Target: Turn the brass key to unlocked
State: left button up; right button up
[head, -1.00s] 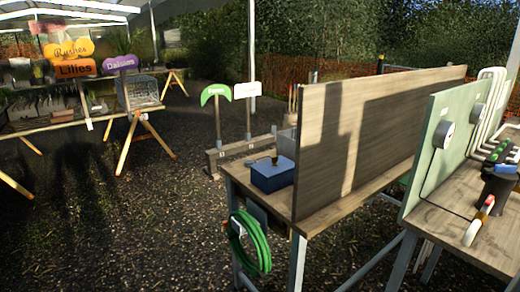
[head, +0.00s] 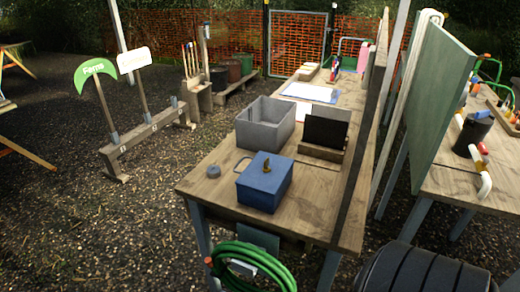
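A blue box (head: 264,184) stands near the front end of the wooden table (head: 213,188). The brass key (head: 267,164) sticks up from the top of the box. Which way it is turned is too small to tell. Neither of my grippers shows in the head view.
A grey open bin (head: 266,122) and a dark panel in a wooden holder (head: 323,148) stand behind the box. A small grey knob (head: 214,171) lies left of it. A green hose (head: 250,264) hangs at the table's front. A tall board (head: 376,110) runs along the right edge.

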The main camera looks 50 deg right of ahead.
aim_at(265, 169)
jog(key=i+z, duration=0.25)
jog(key=z, duration=0.25)
jog(key=i+j+z, duration=0.25)
jog(key=z, duration=0.2)
jog(key=i+j+z, duration=0.25)
jog(key=z, duration=0.25)
jog(key=i+j+z, duration=0.15)
jog(key=j+z, duration=0.15)
jog(key=z, duration=0.15)
jog(key=i+j+z, duration=0.1)
jog(key=j+z, duration=0.25)
jog(key=z, duration=0.15)
jog(key=i+j+z, duration=0.2)
jog(key=j+z, duration=0.25)
jog(key=j, duration=0.15)
